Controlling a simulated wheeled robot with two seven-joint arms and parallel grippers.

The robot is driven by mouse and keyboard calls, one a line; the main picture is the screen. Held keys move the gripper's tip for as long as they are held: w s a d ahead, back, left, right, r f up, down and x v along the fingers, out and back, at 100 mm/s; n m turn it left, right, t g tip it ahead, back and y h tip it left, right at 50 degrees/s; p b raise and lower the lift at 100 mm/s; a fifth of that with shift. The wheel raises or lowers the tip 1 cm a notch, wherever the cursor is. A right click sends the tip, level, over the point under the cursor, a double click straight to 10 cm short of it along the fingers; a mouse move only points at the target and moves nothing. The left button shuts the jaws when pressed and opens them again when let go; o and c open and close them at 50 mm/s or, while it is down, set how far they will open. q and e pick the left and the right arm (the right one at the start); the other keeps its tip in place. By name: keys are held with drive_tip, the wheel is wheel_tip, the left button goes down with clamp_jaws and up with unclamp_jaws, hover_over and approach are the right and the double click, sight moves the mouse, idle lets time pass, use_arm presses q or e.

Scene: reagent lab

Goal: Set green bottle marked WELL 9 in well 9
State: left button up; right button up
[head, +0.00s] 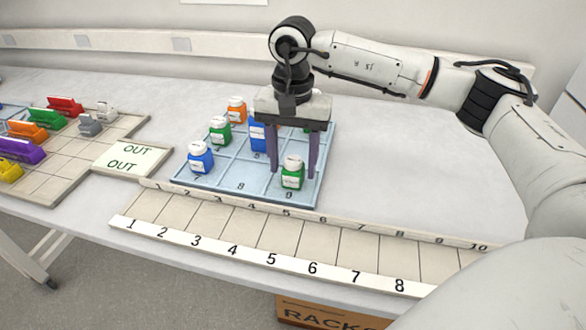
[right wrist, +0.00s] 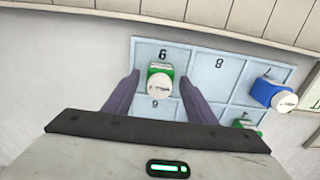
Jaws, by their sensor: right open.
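A green bottle (head: 292,178) with a white cap stands upright in the front right well of the blue tray (head: 215,187), well 9. It also shows in the right wrist view (right wrist: 160,84), just beside the printed 9. Its label is too small to read. My right gripper (head: 293,172) points down with its fingers on either side of this bottle. In the right wrist view the fingers (right wrist: 160,78) are open, with gaps between them and the bottle. My left gripper is not in view.
The tray also holds blue bottles (head: 200,158), green bottles (head: 220,131) and an orange bottle (head: 236,111). An empty numbered rack (head: 290,240) runs along the front. A board with coloured pieces (head: 65,107) and an OUT card (head: 130,158) are at left.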

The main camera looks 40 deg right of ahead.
sight(293, 160)
wheel_tip(293, 160, up, 10)
drive_tip(key=shift+b, duration=0.3)
